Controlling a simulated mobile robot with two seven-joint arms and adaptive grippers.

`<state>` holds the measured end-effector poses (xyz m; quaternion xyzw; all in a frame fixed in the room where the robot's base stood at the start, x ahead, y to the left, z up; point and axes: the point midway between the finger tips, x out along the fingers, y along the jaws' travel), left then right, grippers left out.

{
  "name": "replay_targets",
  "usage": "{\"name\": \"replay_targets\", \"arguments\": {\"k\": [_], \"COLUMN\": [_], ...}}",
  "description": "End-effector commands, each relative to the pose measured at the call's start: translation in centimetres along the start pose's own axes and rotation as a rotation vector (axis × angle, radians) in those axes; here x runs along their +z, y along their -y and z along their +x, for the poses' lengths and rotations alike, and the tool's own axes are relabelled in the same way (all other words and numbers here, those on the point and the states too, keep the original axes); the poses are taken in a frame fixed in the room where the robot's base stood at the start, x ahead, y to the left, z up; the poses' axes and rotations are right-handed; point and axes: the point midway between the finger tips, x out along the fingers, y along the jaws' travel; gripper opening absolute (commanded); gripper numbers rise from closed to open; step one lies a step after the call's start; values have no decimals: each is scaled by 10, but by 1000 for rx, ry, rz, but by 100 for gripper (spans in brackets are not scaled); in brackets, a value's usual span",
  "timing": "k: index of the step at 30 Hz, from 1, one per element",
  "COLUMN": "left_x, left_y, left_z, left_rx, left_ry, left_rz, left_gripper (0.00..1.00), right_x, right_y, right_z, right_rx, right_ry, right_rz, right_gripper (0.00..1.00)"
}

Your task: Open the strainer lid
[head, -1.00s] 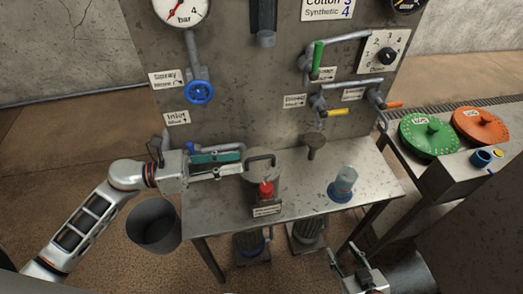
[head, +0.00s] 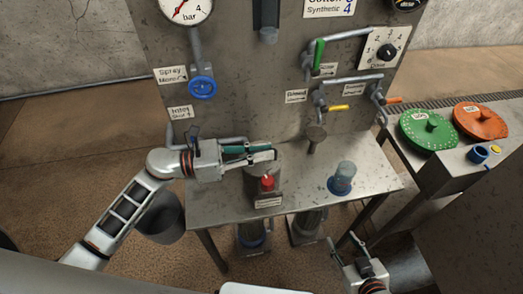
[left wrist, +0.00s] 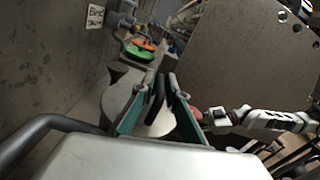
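The strainer (head: 264,186) is a grey metal vessel with a round lid on the steel table, behind a red knob. My left gripper (head: 272,153) is over the lid, its teal fingers level and pointing right, hiding most of the lid handle in the head view. In the left wrist view, a dark handle bar (left wrist: 157,101) appears between the fingers of my left gripper (left wrist: 163,82), with the pale lid below. A narrow gap shows beside the bar; firm contact is not visible. My right gripper (head: 352,245) is open and empty at the lower right, in front of the table.
The red knob (head: 267,183) is close below my left gripper. A blue-based clear cup (head: 342,178) stands to the right on the table (head: 225,207). A steel panel with a blue valve wheel (head: 202,88) rises behind. A grey bucket (head: 165,220) is below left.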

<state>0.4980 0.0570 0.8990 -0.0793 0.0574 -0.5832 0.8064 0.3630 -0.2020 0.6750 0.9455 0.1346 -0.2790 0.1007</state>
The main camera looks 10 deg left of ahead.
Motion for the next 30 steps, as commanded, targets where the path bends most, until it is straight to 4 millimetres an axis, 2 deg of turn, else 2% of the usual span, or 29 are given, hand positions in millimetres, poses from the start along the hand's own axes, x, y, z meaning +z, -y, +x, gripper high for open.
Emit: {"name": "replay_targets", "arguments": {"k": [13,23,30], "left_x": [4,19,29], "left_y": [-1,-10,-21], "left_z": [-1,-1,-1], "left_rx": [0,1,2], "left_ry": [-2,-3,-3], "left_rz": [-39,-244,-247], "left_gripper": [0,0,0], "right_x": [-2,-7,2], "right_y": [0,-1,0], "right_z": [-1,-5,0], "right_rx": [0,0,0], "right_ry": [1,1,3], "right_rz": [0,-1,0], "right_gripper": [40,40,40]}}
